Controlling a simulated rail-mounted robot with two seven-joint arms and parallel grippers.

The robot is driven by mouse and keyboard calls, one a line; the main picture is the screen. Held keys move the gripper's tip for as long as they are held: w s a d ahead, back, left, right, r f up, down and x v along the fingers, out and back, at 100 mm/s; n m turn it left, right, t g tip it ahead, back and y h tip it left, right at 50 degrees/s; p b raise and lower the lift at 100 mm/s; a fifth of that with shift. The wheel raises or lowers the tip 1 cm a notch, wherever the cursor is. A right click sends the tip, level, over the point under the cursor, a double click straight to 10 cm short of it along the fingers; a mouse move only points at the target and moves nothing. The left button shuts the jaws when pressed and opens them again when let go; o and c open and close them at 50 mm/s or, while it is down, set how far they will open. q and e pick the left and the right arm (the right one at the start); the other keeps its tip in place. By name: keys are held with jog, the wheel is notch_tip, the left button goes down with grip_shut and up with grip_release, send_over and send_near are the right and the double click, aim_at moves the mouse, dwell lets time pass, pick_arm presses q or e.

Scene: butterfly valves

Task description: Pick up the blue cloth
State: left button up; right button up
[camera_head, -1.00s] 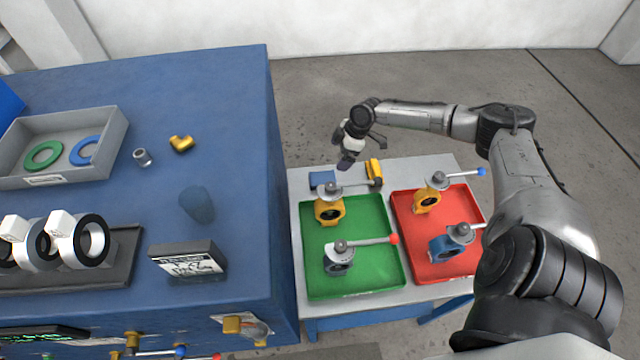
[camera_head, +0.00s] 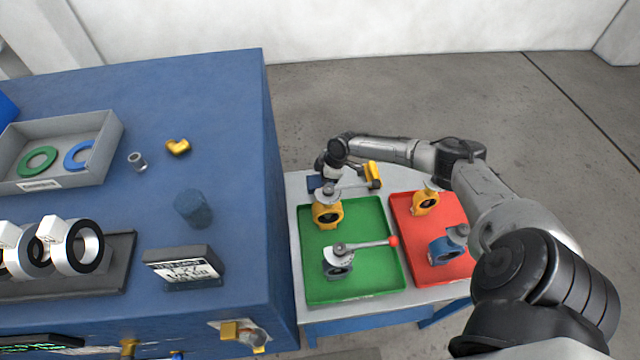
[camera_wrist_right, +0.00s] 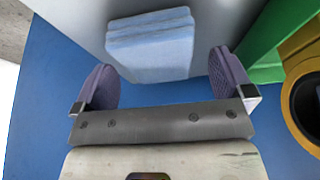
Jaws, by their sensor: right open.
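The blue cloth (camera_head: 312,184) lies at the far left corner of the white table, partly hidden by my right gripper (camera_head: 327,184) in the head view. In the right wrist view the cloth (camera_wrist_right: 150,45) is a folded light-blue stack on the pale table top. My right gripper (camera_wrist_right: 165,82) is open there, its two purple-grey finger pads apart. The cloth lies ahead of the gap between the fingers, which is empty. I cannot tell whether the fingers touch the table. My left gripper is not in view.
A green tray (camera_head: 384,277) with valves stands just in front of the cloth, and a red tray (camera_head: 408,235) is to its right. The tall blue cabinet (camera_head: 240,130) rises on the left.

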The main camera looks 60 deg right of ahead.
jog(key=shift+w+f, duration=0.15)
jog(key=shift+f, duration=0.25)
jog(key=shift+f, duration=0.25)
jog(key=c, duration=1)
